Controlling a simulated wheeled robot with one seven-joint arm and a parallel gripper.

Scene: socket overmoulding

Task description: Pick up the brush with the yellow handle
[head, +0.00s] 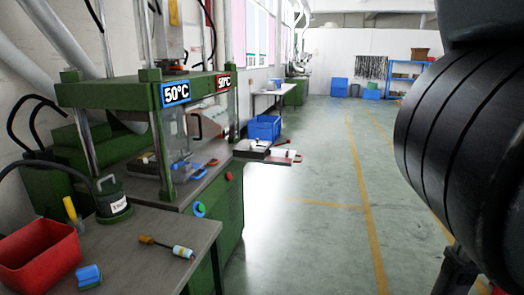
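A yellow handle (71,208) stands nearly upright, slightly tilted, between the red bin and the green pot at the left of the worktable. Its lower end is partly hidden behind the bin's edge, and I cannot make out bristles. Another slim tool (166,246) lies on the table, with a dark and yellowish end at left and a pale, blue-tipped end at right. My gripper is not clearly visible; only a big black part of my arm fills the right side.
The grey worktable (135,270) holds a red bin (40,255), a green-black pot (112,200) and a blue object (88,277). A green press (165,130) stands behind it. Open floor (310,235) lies to the right. A tray (268,153) juts out beyond the press.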

